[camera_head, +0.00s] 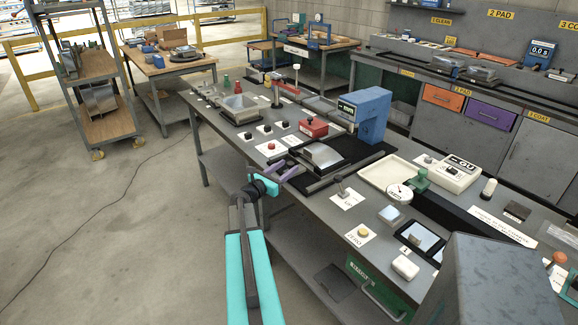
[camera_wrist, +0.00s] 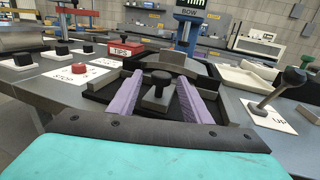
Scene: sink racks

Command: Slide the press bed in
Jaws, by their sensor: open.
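The press bed (camera_head: 322,155) is a grey plate on a black base in front of the blue press (camera_head: 371,112), pulled out toward the bench's near edge. In the wrist view the bed (camera_wrist: 165,62) lies just ahead, with a black knob (camera_wrist: 160,78) on a small grey block (camera_wrist: 157,99) at its front. My gripper (camera_head: 284,171) is open at the bench's near edge. Its two purple fingers (camera_wrist: 158,88) appear on either side of the knob and block, with gaps visible. Contact with the knob cannot be made out.
A red TIPS box (camera_head: 313,127) and a red stop button (camera_wrist: 79,68) stand left of the bed. The UP lever (camera_head: 341,188) stands right, close to my gripper.

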